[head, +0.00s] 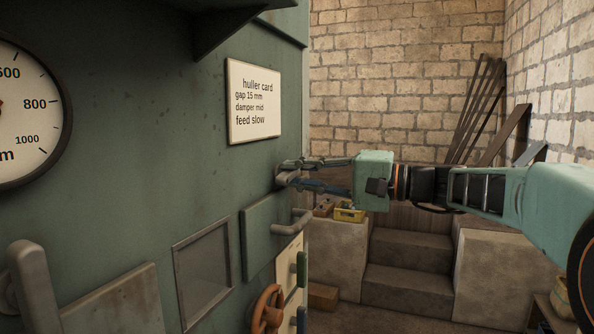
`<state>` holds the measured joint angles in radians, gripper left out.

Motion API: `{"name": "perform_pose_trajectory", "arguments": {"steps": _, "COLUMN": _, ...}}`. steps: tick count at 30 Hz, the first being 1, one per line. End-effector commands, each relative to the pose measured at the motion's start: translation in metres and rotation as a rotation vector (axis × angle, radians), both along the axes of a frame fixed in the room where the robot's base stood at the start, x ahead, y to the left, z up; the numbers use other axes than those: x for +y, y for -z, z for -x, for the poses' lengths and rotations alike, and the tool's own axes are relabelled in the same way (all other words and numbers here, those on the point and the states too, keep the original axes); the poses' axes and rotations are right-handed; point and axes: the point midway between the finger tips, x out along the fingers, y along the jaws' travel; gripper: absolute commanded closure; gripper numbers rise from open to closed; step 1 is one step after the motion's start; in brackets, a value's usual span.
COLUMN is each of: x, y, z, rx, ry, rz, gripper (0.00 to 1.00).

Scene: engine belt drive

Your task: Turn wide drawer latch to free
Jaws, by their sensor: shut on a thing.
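A small grey latch (281,179) sits on the green machine front, just above a square green panel (260,238) with a grey bar handle (296,224). I take it for the wide drawer latch, though no label shows. My gripper (288,172) reaches in from the right and is shut on this latch, with one finger above and one below. The fingers hide part of the latch, so its exact angle cannot be told.
A huller card (253,101) hangs above the latch. A round gauge (22,110) is at the left. Stone steps (405,275) and leaning planks (480,110) stand behind; a yellow crate (349,215) sits on a ledge.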

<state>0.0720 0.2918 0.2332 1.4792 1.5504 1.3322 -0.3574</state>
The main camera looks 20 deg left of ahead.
Motion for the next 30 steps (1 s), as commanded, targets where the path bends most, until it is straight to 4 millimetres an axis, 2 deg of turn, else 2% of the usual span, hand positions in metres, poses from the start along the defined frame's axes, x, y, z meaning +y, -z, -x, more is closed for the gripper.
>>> {"name": "perform_pose_trajectory", "arguments": {"steps": 10, "x": 0.0, "y": 0.0007, "z": -0.0001, "rx": 0.148, "ry": 0.0, "rz": -0.012, "gripper": 1.0}}
{"name": "perform_pose_trajectory", "arguments": {"steps": 27, "x": -0.0001, "y": 0.0016, "z": -0.0003, "rx": 0.175, "ry": 0.001, "rz": -0.014, "gripper": 1.0}}
{"name": "perform_pose_trajectory", "arguments": {"steps": 28, "x": -0.0001, "y": 0.0016, "z": -0.0003, "rx": 0.175, "ry": 0.001, "rz": -0.014, "gripper": 0.81}}
{"name": "perform_pose_trajectory", "arguments": {"steps": 30, "x": -0.0001, "y": 0.0016, "z": -0.0003, "rx": 0.175, "ry": 0.001, "rz": -0.014, "gripper": 0.73}}
